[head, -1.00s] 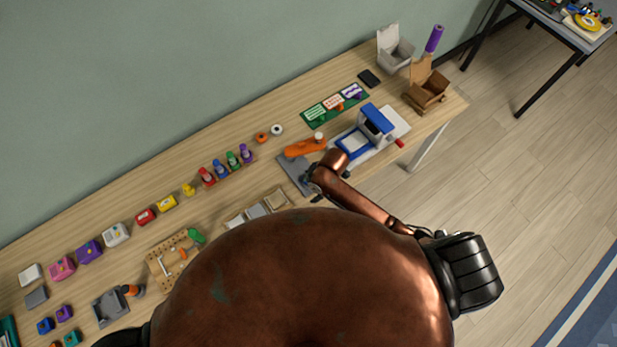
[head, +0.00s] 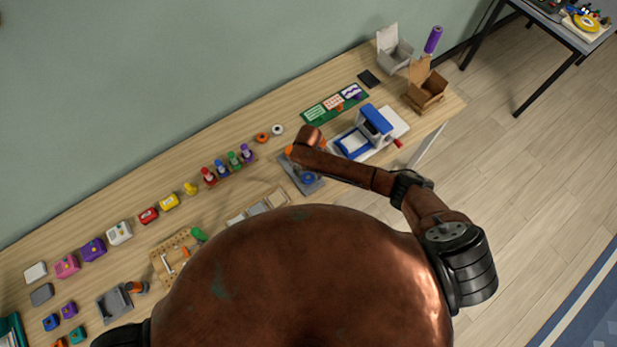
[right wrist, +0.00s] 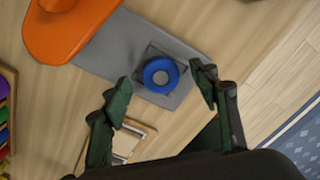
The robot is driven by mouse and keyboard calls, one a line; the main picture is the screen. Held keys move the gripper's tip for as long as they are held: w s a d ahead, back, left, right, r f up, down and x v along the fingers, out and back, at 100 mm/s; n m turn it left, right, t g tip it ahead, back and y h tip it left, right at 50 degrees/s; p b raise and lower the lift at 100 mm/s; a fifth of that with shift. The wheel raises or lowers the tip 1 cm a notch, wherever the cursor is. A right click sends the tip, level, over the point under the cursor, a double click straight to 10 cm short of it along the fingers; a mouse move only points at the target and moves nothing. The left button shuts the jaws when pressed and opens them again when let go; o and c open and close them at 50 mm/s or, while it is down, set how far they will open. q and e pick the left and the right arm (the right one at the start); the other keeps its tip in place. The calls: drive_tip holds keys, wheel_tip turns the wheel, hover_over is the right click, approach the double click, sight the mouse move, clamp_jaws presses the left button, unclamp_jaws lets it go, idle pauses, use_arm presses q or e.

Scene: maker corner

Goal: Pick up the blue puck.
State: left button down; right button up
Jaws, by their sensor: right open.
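My right gripper (right wrist: 163,84) is open and empty. In the right wrist view its two dark green fingers appear to either side of the puck, apart from it. How far above the puck they are, I cannot tell. In the head view my right arm hides the gripper. My left gripper is not in view.
An orange part (right wrist: 66,25) stands at the plate's end. A blue-and-white device (head: 375,125) is to the right on the wooden table. Small coloured bottles (head: 221,168) stand to the left. A shallow divided tray (head: 258,207) lies in front of the plate.

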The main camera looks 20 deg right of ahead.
wheel_tip(320, 180, down, 2)
drive_tip(key=c, duration=1.2)
drive_tip(key=shift+r, duration=0.15)
drive_tip(key=shift+c, duration=0.2)
